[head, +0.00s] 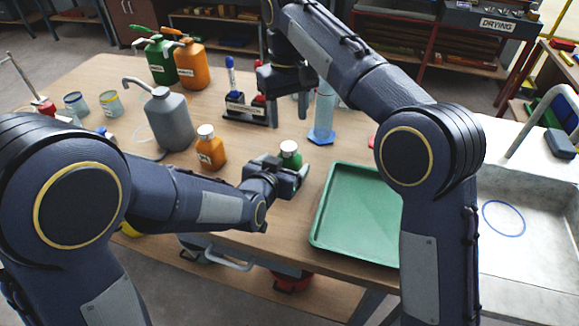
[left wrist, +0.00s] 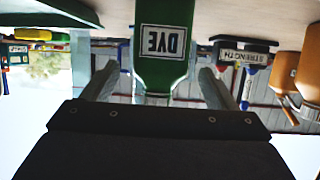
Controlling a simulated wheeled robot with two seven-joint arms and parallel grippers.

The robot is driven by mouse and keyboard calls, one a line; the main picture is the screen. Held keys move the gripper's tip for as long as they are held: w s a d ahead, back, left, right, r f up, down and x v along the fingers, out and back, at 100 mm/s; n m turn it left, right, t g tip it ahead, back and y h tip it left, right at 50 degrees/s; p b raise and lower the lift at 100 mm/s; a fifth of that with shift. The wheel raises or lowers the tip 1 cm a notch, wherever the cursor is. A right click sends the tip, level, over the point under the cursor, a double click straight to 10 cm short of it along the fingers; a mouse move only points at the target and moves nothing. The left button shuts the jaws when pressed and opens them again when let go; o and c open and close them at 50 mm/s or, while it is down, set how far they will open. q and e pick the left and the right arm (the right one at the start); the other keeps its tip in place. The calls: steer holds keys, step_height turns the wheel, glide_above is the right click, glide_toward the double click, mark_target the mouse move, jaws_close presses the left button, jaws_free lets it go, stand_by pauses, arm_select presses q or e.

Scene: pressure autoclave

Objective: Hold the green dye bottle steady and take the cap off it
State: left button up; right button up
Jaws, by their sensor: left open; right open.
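The green dye bottle (head: 291,158) stands upright on the wooden table, partly hidden by my left gripper in the head view. Its cap (head: 289,146) is on top and looks pale. The left wrist view is upside down; there the bottle (left wrist: 161,72), labelled DYE, is between the two fingers, with a visible gap on each side. My left gripper (head: 290,172) is open around the bottle, not closed on it. My right gripper (head: 288,108) is open and empty, pointing down above the table, behind the bottle in the head view.
A green tray (head: 325,235) lies right of the bottle. An orange bottle (head: 210,152) and a grey bottle (head: 168,122) stand to the left. A blue-based cylinder (head: 322,125) and a marker rack (head: 245,110) stand behind, near my right gripper.

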mark_target(286, 163)
arm_select(q)
steer(key=shift+x, duration=1.85)
steer(key=shift+s, duration=0.1)
